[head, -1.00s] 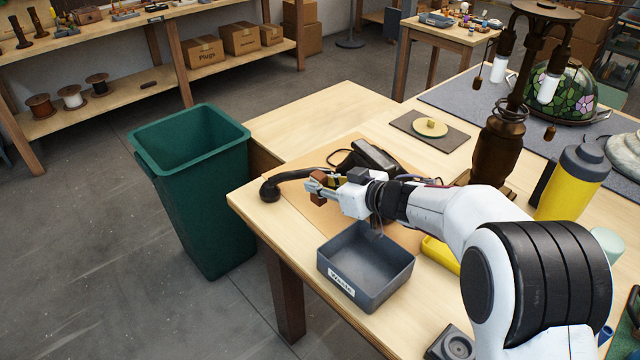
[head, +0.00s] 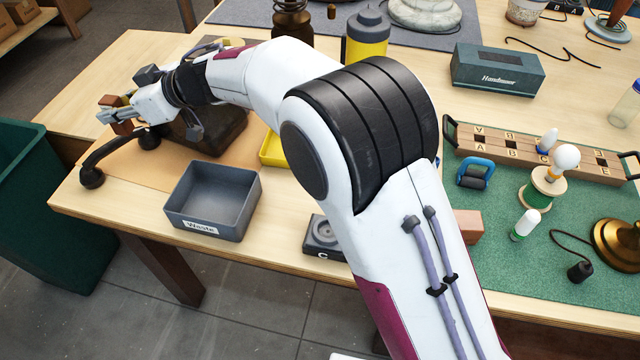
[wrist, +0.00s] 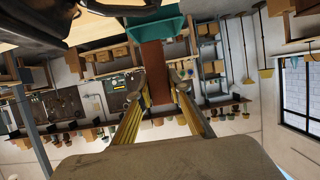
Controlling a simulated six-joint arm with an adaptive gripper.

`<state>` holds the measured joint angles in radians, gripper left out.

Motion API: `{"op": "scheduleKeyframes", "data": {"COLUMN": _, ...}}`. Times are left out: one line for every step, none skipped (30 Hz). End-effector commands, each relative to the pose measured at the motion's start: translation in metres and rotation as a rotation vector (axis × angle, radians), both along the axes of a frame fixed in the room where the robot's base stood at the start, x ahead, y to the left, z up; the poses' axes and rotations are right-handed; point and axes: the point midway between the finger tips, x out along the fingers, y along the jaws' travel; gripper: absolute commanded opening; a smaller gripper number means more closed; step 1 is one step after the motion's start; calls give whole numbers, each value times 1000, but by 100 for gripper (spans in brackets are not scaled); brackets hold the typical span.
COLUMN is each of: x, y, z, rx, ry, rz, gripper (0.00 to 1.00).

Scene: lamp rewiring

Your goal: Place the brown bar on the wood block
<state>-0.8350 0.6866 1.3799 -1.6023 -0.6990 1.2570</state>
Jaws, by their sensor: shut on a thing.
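My gripper (head: 117,114) is shut on the brown bar (head: 122,128), above the far left part of the table. In the wrist view the brown bar (wrist: 154,72) stands between the two fingers (wrist: 158,100) and sticks out past their tips. A plain reddish-brown block (head: 468,226), probably the wood block, lies on the right near the front edge of the green mat, partly hidden by my arm. It is far from my gripper.
The grey Waste tray (head: 213,222) and a black holder marked C (head: 322,238) stand near the front edge. A long lettered wooden rack (head: 530,157), bulbs and a brass lamp base (head: 618,240) crowd the green mat (head: 500,275). A yellow bottle (head: 366,42) stands behind my arm.

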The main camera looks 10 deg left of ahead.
Motion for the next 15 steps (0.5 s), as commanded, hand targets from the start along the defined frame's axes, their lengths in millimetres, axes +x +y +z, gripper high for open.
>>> {"op": "scheduleKeyframes", "data": {"x": 0, "y": 0, "z": 15, "rx": 4, "ry": -5, "rz": 0, "gripper": 0}}
{"op": "scheduleKeyframes", "data": {"x": 0, "y": 0, "z": 23, "rx": 4, "ry": -6, "rz": 0, "gripper": 0}}
{"op": "scheduleKeyframes", "data": {"x": 0, "y": 0, "z": 32, "rx": 4, "ry": -5, "rz": 1, "gripper": 0}}
{"op": "scheduleKeyframes", "data": {"x": 0, "y": 0, "z": 39, "rx": 3, "ry": -5, "rz": 0, "gripper": 0}}
{"op": "scheduleKeyframes", "data": {"x": 0, "y": 0, "z": 47, "rx": 4, "ry": -6, "rz": -1, "gripper": 0}}
{"op": "scheduleKeyframes", "data": {"x": 0, "y": 0, "z": 56, "rx": 4, "ry": -5, "rz": 0, "gripper": 0}}
{"op": "scheduleKeyframes", "data": {"x": 0, "y": 0, "z": 63, "rx": 4, "ry": -5, "rz": 0, "gripper": 0}}
{"op": "scheduleKeyframes", "data": {"x": 0, "y": 0, "z": 70, "rx": 4, "ry": -4, "rz": 0, "gripper": 0}}
{"op": "scheduleKeyframes", "data": {"x": 0, "y": 0, "z": 77, "rx": 3, "ry": -3, "rz": -1, "gripper": 0}}
{"op": "scheduleKeyframes", "data": {"x": 0, "y": 0, "z": 83, "rx": 3, "ry": -4, "rz": 1, "gripper": 0}}
{"op": "scheduleKeyframes", "data": {"x": 0, "y": 0, "z": 89, "rx": 3, "ry": -4, "rz": 1, "gripper": 0}}
{"op": "scheduleKeyframes", "data": {"x": 0, "y": 0, "z": 97, "rx": 3, "ry": -5, "rz": 0, "gripper": 0}}
{"op": "scheduleKeyframes", "data": {"x": 0, "y": 0, "z": 101, "rx": 2, "ry": -3, "rz": -1, "gripper": 0}}
{"op": "scheduleKeyframes", "data": {"x": 0, "y": 0, "z": 104, "rx": 2, "ry": -3, "rz": -1, "gripper": 0}}
{"op": "scheduleKeyframes", "data": {"x": 0, "y": 0, "z": 110, "rx": 2, "ry": -2, "rz": 0, "gripper": 0}}
